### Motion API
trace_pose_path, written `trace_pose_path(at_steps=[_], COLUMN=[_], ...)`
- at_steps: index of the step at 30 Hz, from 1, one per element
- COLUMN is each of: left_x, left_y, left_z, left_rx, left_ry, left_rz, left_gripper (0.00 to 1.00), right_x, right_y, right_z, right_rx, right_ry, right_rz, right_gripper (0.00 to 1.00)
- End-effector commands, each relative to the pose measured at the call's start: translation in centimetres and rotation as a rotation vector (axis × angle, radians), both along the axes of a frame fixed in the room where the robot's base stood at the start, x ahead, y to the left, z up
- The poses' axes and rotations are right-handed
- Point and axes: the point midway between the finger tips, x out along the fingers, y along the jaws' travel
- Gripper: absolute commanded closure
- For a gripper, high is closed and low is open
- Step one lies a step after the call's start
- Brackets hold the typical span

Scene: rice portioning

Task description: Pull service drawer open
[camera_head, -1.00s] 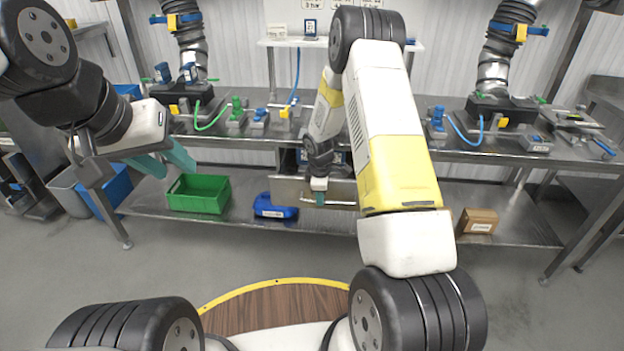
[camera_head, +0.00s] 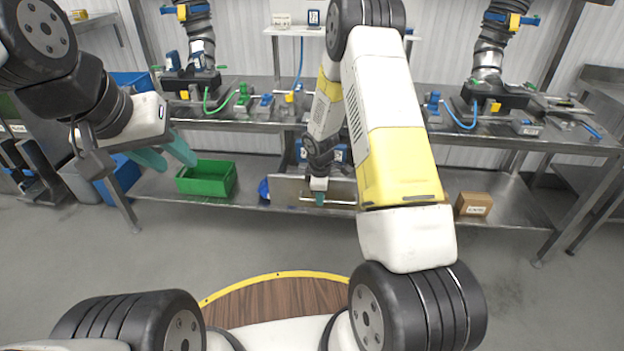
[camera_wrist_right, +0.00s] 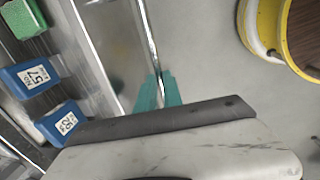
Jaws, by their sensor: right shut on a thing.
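The service drawer (camera_head: 285,191) is a flat grey metal front hanging under the middle of the bench, with a horizontal bar handle. My right gripper (camera_head: 319,198) is at the handle, seen from above. In the right wrist view its teal fingers (camera_wrist_right: 158,90) are shut on the shiny handle bar (camera_wrist_right: 147,35). Blue containers with number labels (camera_wrist_right: 39,76) and a green one (camera_wrist_right: 22,17) show behind the drawer front; blue labelled items (camera_head: 339,152) also show above it in the head view. My left gripper (camera_head: 167,154) is open and empty, in the air at the left.
A green bin (camera_head: 206,179) and a cardboard box (camera_head: 473,204) sit on the lower shelf (camera_head: 150,182). Dispensers stand on the bench (camera_head: 455,140). Grey floor in front of the drawer is clear.

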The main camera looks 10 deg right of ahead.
Motion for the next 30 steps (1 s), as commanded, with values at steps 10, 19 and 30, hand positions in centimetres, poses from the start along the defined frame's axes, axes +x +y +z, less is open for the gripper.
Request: trace_pose_path(at_steps=[10,19,30], left_x=[0.0,0.0,0.0], left_y=[0.0,0.0,0.0], left_z=[0.0,0.0,0.0], left_rx=[0.0,0.0,0.0], left_ry=[0.0,0.0,0.0], left_rz=[0.0,0.0,0.0], left_gripper=[0.64,0.64,0.64], right_x=[0.0,0.0,-1.1], right_y=[0.0,0.0,0.3], right_z=[0.0,0.7,6.4], right_rx=[0.0,0.001,0.001], right_ry=[0.0,-0.002,-0.002], right_rz=[0.0,-0.001,-0.001], right_gripper=[0.67,0.67,0.67])
